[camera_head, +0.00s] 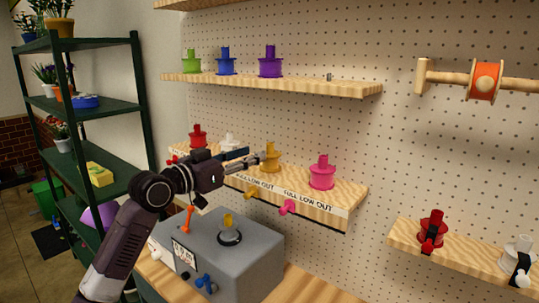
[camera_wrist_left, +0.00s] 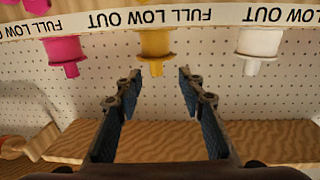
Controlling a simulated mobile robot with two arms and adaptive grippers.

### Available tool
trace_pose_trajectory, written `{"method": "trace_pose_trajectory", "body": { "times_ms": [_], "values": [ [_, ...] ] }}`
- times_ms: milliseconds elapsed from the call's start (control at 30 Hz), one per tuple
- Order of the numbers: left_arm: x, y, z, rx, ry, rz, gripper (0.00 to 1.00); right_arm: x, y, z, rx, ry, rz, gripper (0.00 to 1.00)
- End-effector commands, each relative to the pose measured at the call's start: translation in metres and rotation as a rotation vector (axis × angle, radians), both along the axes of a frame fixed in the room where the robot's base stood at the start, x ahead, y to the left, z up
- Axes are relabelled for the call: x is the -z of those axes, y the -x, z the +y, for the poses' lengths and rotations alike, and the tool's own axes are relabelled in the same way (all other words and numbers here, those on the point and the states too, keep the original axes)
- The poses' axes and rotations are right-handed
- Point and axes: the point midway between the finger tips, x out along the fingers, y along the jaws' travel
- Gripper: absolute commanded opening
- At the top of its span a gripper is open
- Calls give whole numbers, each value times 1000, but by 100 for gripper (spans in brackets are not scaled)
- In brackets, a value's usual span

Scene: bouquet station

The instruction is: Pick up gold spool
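The gold spool (camera_head: 270,158) stands upright on the lower pegboard shelf, between the white spool (camera_head: 229,144) and the pink spool (camera_head: 322,173). My left gripper (camera_head: 256,156) reaches in from the left with its fingertips close to the gold spool. In the left wrist view, which is upside down, the gold spool (camera_wrist_left: 155,43) lines up between the tips of my open, empty left gripper (camera_wrist_left: 160,72). It appears just beyond the tips; no contact is clear. My right gripper is not in view.
A red spool (camera_head: 198,135) stands further left on the same shelf. The upper shelf (camera_head: 290,86) holds green, blue and purple spools. A grey box (camera_head: 260,250) with levers sits below my left gripper. The front strip (camera_head: 300,196) reads "FULL LOW OUT".

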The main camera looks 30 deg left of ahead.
Motion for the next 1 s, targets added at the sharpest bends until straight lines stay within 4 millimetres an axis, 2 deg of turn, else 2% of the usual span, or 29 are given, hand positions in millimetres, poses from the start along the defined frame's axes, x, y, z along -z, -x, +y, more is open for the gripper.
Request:
{"method": "trace_pose_trajectory", "body": {
  "times_ms": [100, 167, 267, 400, 533, 733, 900, 1000],
  "values": [
    [-2, -5, -1, 1, 1, 0, 36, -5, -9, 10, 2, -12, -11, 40],
    [-3, -11, -2, 0, 0, 0, 36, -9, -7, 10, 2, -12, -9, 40],
    [-3, -22, -4, 1, 2, -1, 36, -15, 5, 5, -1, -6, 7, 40],
    [-4, -35, -8, 1, 1, 1, 36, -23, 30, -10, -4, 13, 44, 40],
    [-6, -50, -13, 2, 3, 1, 36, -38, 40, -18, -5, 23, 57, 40],
    [-4, -73, -17, 0, 1, 1, 36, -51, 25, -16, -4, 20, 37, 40],
    [0, -77, -18, 1, -1, 2, 36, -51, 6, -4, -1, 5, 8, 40],
    [0, -77, -18, 0, -2, 2, 36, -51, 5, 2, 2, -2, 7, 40]
  ]
}}
